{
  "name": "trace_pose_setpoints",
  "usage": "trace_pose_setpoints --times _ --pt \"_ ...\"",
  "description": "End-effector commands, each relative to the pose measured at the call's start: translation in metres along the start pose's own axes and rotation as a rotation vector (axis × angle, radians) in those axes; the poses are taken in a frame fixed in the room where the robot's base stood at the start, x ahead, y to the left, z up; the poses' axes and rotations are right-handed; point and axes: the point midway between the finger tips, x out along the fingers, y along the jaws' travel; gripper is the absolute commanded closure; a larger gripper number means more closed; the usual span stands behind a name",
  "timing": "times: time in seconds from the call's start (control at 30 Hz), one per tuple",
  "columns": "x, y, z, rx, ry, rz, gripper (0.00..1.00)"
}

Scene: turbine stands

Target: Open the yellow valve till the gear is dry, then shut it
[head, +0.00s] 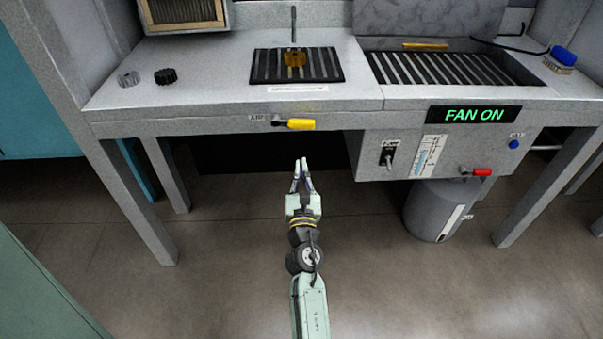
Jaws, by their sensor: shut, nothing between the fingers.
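The yellow valve handle (300,124) is on the front edge of the bench, beside a small label at its left, and lies sideways, pointing right. A yellowish gear (294,59) sits on a black slatted grate (262,66) on the bench top, under a thin upright nozzle (293,24). I cannot tell from here whether the gear is wet or dry. My gripper (302,163) is shut and empty, below and in front of the yellow handle, apart from it.
A lit display (475,115) reads FAN ON. Below it are a switch box (388,155), a red-handled valve (480,171) and a grey cylinder (432,212). Two knobs (165,76) lie on the bench at left. A blue-topped brush (562,58) lies at right. The floor before the bench is clear.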

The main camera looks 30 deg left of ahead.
Motion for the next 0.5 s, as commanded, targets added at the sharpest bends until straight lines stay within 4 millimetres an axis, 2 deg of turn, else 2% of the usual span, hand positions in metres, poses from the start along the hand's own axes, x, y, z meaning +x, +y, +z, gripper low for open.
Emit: trace_pose_setpoints --times 0.03,0.23,0.3,0.5 --pt "0.014 0.001 0.004 0.001 -0.002 0.001 1.00" --pt "0.058 0.001 0.004 0.002 -0.003 0.001 1.00" --pt "0.057 0.001 0.019 0.002 0.000 0.001 1.00" --pt "0.061 0.001 0.035 0.002 0.000 0.000 1.00"
